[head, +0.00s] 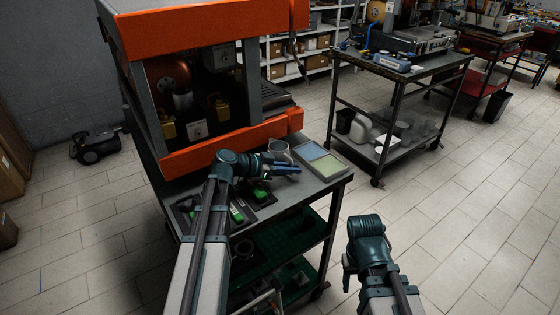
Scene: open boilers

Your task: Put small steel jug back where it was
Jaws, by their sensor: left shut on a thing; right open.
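The small steel jug (279,149) is on the cart beside the orange-framed boiler machine, just behind my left gripper (290,168). My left gripper reaches over the cart top from the left and is shut on the jug; its fingers hide the jug's lower part. I cannot tell whether the jug's base touches the cart top. My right gripper (348,274) is open and empty, low over the floor to the right of the cart, and mostly hidden by its own wrist.
The open orange machine (205,158) fills the cart's back left. A tray with blue and yellow-green panels (345,165) lies right of the jug. Green-handled tools (236,213) lie at the front. Another cart (440,65) stands behind; the tiled floor at right is clear.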

